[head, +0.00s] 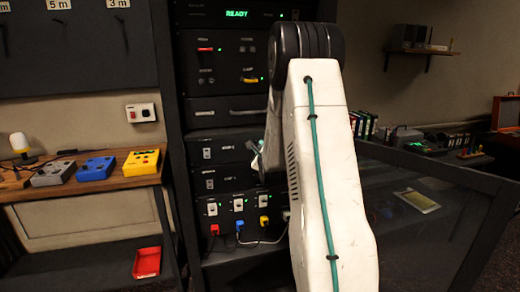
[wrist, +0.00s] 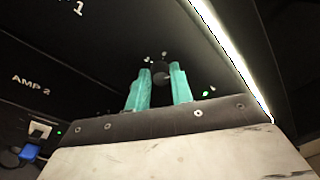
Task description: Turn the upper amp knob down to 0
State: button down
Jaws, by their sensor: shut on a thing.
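The upper amp panel (head: 222,146) is a black rack unit with a white switch at its left. In the wrist view, its dark face (wrist: 105,50) has part of a label ending in "1". The upper amp knob (wrist: 160,69) is dark and round, with small pale marks around it. My gripper (wrist: 161,76) has its two teal fingers on either side of the knob and is shut on it. In the head view my gripper (head: 257,158) is at the right part of the amp panels, and the knob is hidden. The knob's pointer cannot be made out.
The lower amp panel (head: 222,179), labelled AMP 2 in the wrist view, is just below. Red, blue and yellow plugs (head: 239,224) sit under it. A drawer unit (head: 226,111) is above. A wooden shelf (head: 85,182) with coloured boxes stands left; a dark table (head: 430,200) is right.

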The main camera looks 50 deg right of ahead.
jog(key=shift+n, duration=0.3)
jog(key=n, duration=0.4)
jog(key=shift+f+n, duration=0.15)
jog(key=shift+n, duration=0.25)
jog(key=n+t, duration=0.1)
jog(key=n, duration=0.3)
jog(key=shift+n, duration=0.4)
jog(key=shift+s+d+n+t+y, duration=0.15)
jog(key=shift+n+y, duration=0.35)
jog(key=shift+n, duration=4.1)
jog(key=shift+w+d+n+t+y, duration=0.1)
jog(key=shift+n+y, duration=0.4)
jog(key=shift+n, duration=4.1)
jog(key=shift+s+d+n+t+y, duration=0.15)
jog(key=shift+n+y, duration=0.35)
jog(key=shift+n, duration=4.1)
jog(key=shift+a, duration=0.1)
